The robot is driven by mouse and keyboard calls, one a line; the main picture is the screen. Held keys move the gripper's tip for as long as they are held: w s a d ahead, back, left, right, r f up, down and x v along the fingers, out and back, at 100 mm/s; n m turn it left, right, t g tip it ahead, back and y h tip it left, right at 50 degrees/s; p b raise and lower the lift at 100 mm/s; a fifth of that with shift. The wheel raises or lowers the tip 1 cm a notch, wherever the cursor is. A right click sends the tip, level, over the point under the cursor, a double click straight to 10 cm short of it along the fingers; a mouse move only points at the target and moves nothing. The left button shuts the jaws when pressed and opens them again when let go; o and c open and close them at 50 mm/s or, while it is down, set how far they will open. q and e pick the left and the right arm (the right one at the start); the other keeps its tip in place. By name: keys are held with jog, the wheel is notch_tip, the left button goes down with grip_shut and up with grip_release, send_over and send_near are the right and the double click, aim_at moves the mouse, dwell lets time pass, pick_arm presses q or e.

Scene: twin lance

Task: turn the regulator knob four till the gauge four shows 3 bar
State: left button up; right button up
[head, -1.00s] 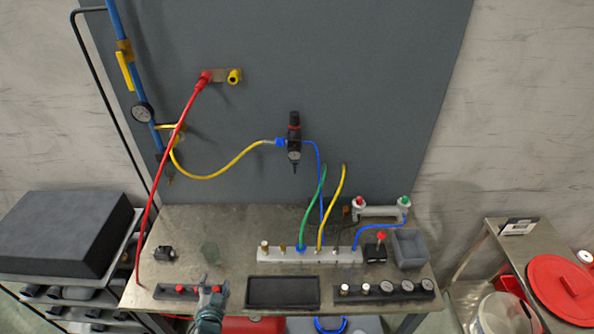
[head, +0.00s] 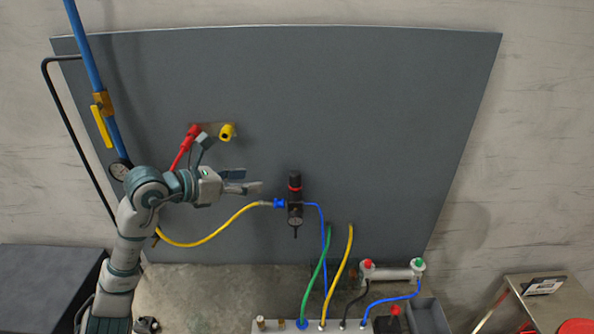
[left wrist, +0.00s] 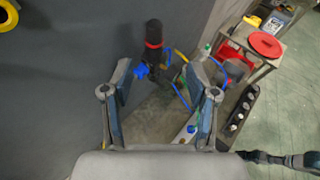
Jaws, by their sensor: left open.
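The regulator (head: 295,208) hangs on the grey panel. Its upright black knob (head: 295,181) has a red ring at its base. The regulator's small round gauge (head: 294,221) is too small to read. My left gripper (head: 247,181) is open and empty, left of the knob, with its fingers pointing right towards it. In the left wrist view the knob (left wrist: 153,32) shows beyond the gap between the fingertips, not between the fingers. No number four is legible. My right gripper is not visible in the head view.
A yellow hose (head: 213,229) and a blue hose (head: 320,222) join the regulator's sides. A red plug (head: 192,133) and a yellow socket (head: 227,132) sit above my left wrist. A blue pipe (head: 84,45) runs down the left. The panel right of the regulator is clear.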

pick_arm(q)
jog(key=p, duration=0.2)
send_near(292, 176)
jog(key=x, duration=0.4)
jog(key=shift+y, duration=0.3)
jog(key=p+x, duration=0.1)
jog(key=x, duration=0.5)
jog(key=shift+w+d+p, duration=0.15)
jog(key=shift+d+p, duration=0.15)
jog(key=shift+p, duration=0.1)
jog(key=shift+w+d+f, duration=0.15)
jog(key=shift+w+f, duration=0.2)
jog(key=shift+w, duration=0.05)
jog(key=shift+w+f, duration=0.1)
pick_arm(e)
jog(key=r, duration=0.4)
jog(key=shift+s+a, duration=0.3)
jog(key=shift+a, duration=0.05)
pick_arm(q)
jog(key=shift+d, duration=0.1)
grip_shut()
